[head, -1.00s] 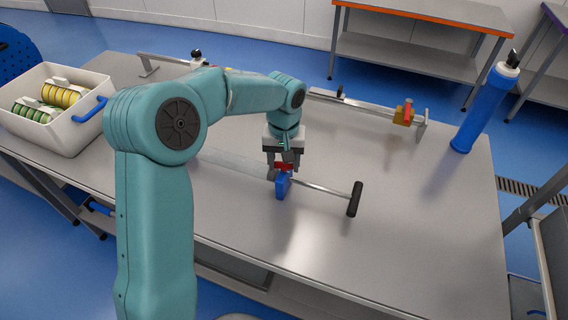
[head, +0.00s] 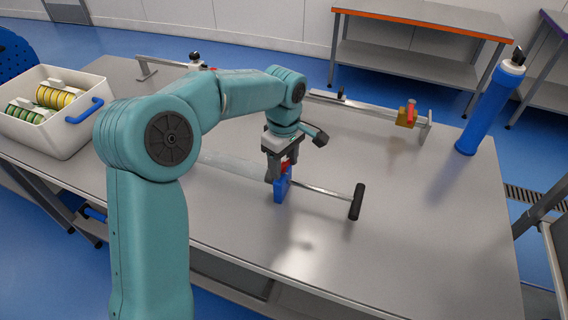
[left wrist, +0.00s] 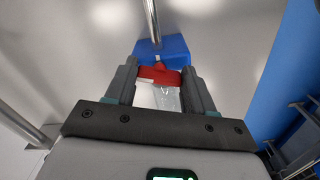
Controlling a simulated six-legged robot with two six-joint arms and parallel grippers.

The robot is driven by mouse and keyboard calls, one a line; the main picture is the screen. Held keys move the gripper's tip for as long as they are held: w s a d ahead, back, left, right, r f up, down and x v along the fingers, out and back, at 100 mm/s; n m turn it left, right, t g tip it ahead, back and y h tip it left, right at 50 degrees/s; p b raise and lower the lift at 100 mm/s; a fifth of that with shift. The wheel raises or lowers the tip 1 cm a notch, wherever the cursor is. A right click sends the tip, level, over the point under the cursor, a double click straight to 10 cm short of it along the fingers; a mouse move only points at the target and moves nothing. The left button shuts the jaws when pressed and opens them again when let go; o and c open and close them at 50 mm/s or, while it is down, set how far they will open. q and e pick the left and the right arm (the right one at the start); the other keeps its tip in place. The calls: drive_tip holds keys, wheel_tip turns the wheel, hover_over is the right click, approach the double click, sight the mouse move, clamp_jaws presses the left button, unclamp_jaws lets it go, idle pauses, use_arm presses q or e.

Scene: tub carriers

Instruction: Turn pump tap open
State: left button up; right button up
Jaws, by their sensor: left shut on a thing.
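The pump lies on the grey table, with a clear tube (head: 232,168), a blue end block (head: 281,190), a thin metal rod (head: 322,189) and a black T-handle (head: 356,202). Its red tap (head: 286,163) sits on the blue block and is partly hidden by my fingers. My left gripper (head: 280,172) points down over the block and is shut on the tap. In the left wrist view, the red tap (left wrist: 160,74) lies crosswise between my two fingertips, just beside the blue block (left wrist: 163,47). My right gripper is not in view.
A white tub (head: 55,130) with yellow and green discs stands at the left. A metal rail with a brass valve (head: 406,117) and red lever lies at the back right. A blue cylinder (head: 490,107) stands at the right edge. The table's front right is clear.

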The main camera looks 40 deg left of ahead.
use_arm(q)
drive_tip(key=shift+s+f+n+b, duration=0.15)
drive_tip(key=shift+n+b, duration=0.25)
drive_tip(key=shift+n, duration=1.5)
drive_tip(key=o, duration=1)
drive_tip(key=shift+o, duration=0.2)
